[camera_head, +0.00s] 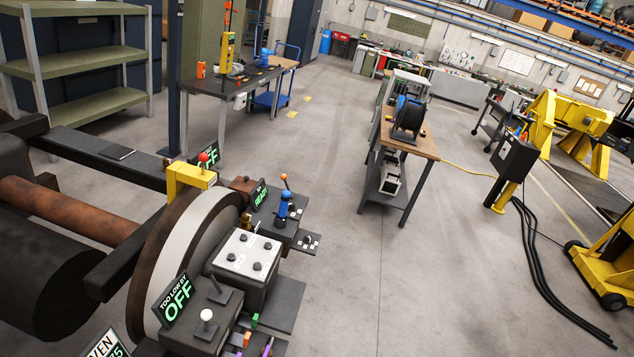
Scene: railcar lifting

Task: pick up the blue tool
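I cannot tell which of the two is the blue tool. My gripper is not in the picture, and nothing shows in contact with either blue object.
A wheel and axle with control boxes (243,262), levers and signs fills the lower left. A blue cart (272,99) stands by the workbench. A wooden-topped table (409,140) holds a black reel. Yellow machinery (541,115) and black cables are at right. Grey floor between is clear.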

